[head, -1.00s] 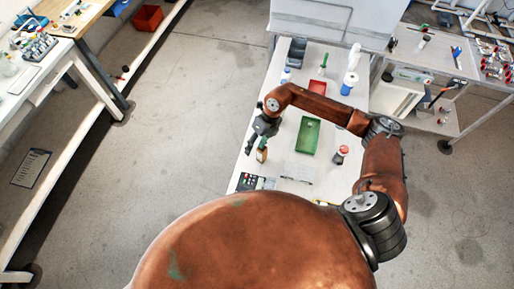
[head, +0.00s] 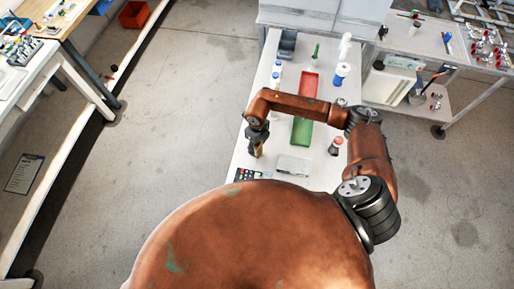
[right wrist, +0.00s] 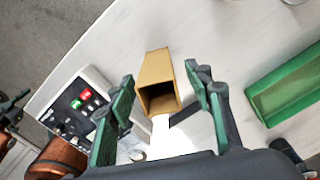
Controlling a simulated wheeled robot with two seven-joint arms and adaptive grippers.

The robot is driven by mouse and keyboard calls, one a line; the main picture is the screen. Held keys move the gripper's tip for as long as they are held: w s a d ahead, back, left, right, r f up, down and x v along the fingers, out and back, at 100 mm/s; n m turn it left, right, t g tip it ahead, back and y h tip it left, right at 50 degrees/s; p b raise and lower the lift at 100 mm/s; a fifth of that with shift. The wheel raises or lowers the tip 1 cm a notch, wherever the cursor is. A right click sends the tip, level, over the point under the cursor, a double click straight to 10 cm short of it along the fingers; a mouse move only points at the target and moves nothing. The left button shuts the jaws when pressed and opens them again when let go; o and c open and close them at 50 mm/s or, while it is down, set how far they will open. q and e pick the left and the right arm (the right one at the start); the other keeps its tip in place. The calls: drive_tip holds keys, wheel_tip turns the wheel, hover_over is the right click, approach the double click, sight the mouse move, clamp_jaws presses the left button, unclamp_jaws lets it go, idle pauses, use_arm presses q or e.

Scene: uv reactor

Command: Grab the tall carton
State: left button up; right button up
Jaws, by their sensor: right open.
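The tall carton (right wrist: 157,70) is a brown, open-topped box in the right wrist view. It stands on the white bench between the two green-padded fingers of my right gripper (right wrist: 160,73), with a gap visible on both sides. In the head view the carton (head: 258,149) is a small brown shape at the bench's left side, partly hidden under my right gripper (head: 257,138). My right gripper is open and points down at it.
A keypad device (right wrist: 82,103) lies left of the carton, and a green tray (right wrist: 290,88) lies to its right. A red tray (head: 309,84), several bottles and a red-capped bottle (head: 336,145) stand on the same bench (head: 240,163).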

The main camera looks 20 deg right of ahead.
drive_tip(key=shift+c, duration=0.4)
drive_tip(key=c, duration=1.2)
drive_tip(key=shift+o, duration=0.2)
